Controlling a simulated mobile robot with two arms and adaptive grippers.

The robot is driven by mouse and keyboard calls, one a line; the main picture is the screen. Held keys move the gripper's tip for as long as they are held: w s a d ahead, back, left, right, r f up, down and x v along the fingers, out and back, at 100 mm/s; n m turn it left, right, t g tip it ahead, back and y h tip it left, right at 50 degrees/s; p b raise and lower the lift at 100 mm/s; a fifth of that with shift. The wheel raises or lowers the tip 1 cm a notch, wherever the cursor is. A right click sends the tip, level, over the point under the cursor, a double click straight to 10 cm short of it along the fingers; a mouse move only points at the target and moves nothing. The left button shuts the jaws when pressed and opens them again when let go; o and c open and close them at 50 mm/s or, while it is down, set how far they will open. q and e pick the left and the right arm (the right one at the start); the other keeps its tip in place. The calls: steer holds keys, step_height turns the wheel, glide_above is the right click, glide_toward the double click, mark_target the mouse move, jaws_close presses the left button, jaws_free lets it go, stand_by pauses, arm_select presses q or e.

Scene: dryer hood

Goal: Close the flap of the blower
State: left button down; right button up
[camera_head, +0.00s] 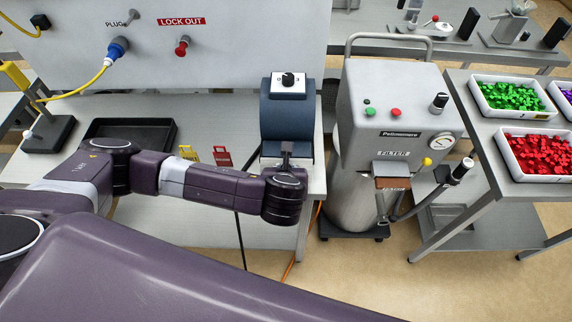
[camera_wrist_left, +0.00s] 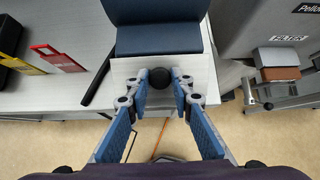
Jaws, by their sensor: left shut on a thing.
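The blower (camera_head: 288,112) is a dark blue box with a white dial panel on top, at the right end of the white table. Its blue front also shows at the top of the left wrist view (camera_wrist_left: 158,38). A pale flap (camera_wrist_left: 205,72) extends from the blower's lower front, with a round black knob (camera_wrist_left: 160,77) near its middle. My left gripper (camera_wrist_left: 160,86) is shut on the knob, one finger on each side. In the head view my left wrist hides most of the gripper, the knob and the flap. My right gripper is not in view.
A grey filter machine (camera_head: 393,105) stands close to the blower's right. A black tray (camera_head: 130,132) and red and yellow tags (camera_head: 221,157) lie to its left on the table. Bins of green and red pieces sit on the right table (camera_head: 500,170). An orange cable hangs below.

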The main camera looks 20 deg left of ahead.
arm_select(q)
steer(key=f+t+b, duration=0.2)
steer(key=t, duration=0.1)
steer(key=f+t+y+b, duration=0.1)
steer(key=shift+s+f, duration=0.1)
steer(key=shift+s, duration=0.25)
steer(key=t+b, duration=0.1)
steer(key=f+t+y+b, duration=0.1)
steer(key=t+b, duration=0.1)
steer(key=f+t+b, duration=0.1)
steer(key=shift+w+t, duration=0.3)
steer(key=shift+w+f+t+y+b, duration=0.2)
steer(key=shift+f+t+y+b, duration=0.15)
steer(key=shift+t+b, duration=0.6)
steer(key=shift+w+a+t+y+b, duration=0.1)
steer(key=shift+t+y+b, duration=0.15)
steer(key=shift+b, duration=0.4)
steer(key=shift+r, duration=0.1)
steer(key=c, duration=1.7)
jaws_free()
steer(key=shift+w, duration=0.1)
steer(key=shift+s, duration=0.2)
steer(key=v, duration=1.1)
steer(key=shift+s, duration=0.3)
